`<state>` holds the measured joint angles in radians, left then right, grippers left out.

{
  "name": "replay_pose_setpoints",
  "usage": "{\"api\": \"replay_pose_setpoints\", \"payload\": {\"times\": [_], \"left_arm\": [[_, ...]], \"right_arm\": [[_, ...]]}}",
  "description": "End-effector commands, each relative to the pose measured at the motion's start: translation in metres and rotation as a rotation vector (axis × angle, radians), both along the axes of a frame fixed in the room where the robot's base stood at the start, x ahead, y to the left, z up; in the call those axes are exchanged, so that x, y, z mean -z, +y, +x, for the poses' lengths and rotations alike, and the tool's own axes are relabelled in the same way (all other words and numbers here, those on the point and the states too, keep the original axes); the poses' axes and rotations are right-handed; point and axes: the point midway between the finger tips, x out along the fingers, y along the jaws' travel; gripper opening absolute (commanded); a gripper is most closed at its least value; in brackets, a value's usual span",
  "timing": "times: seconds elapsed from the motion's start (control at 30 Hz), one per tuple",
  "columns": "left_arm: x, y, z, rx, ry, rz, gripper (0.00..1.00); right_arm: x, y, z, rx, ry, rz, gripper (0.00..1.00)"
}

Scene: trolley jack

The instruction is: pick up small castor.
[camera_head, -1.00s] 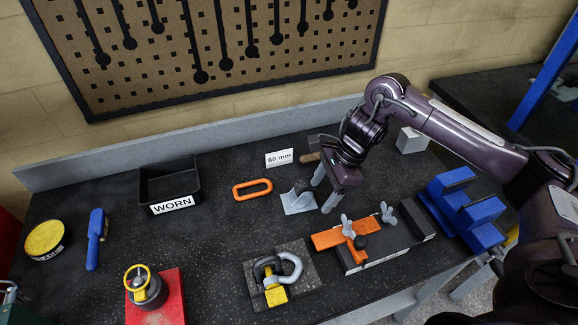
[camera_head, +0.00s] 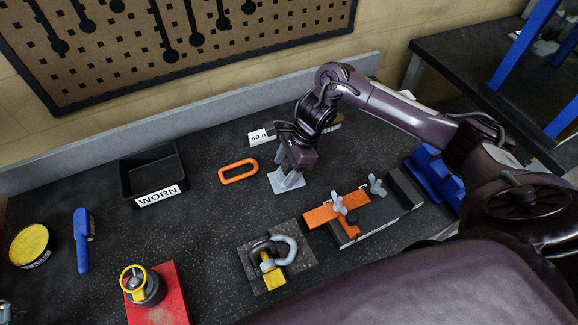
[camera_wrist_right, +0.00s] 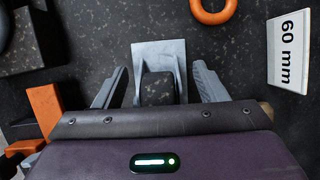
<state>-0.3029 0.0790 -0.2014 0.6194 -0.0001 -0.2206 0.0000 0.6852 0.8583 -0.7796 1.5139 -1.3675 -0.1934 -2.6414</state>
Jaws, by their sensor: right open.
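The small castor (camera_head: 286,182) appears to be the light grey bracket on the dark bench, right of the orange ring; my right gripper partly hides it in the head view. In the right wrist view the castor (camera_wrist_right: 158,50) shows a pale plate with a dark, rounded part between its cheeks. My right gripper (camera_head: 288,161) is open and points down over it. In the right wrist view its fingers (camera_wrist_right: 160,76) stand on either side of the castor, with a visible gap on each side. My left gripper is out of view.
Nearby are an orange ring (camera_head: 238,171), a "60 mm" card (camera_wrist_right: 288,50) and an orange-and-dark clamp fixture (camera_head: 325,212). A shackle on a plate (camera_head: 300,274), a black WORN bin (camera_head: 127,180) and a red block (camera_head: 172,300) stand further off.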

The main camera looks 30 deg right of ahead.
Motion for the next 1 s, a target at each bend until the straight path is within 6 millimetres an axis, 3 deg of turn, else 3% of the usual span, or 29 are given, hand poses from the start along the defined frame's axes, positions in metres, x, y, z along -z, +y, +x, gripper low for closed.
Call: {"api": "replay_pose_setpoints", "payload": {"times": [0.27, 0.73, 1.0], "left_arm": [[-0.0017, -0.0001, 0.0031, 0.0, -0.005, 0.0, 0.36], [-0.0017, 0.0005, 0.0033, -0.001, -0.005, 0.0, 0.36], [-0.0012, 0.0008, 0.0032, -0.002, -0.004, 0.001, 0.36]], "right_arm": [[0.0055, 0.0015, 0.0, -0.001, 0.0, -0.001, 0.65], [0.0051, 0.0015, 0.0002, 0.0, -0.001, 0.0, 0.08], [0.0031, 0.0017, 0.001, 0.0, -0.003, 0.001, 0.08]]}}
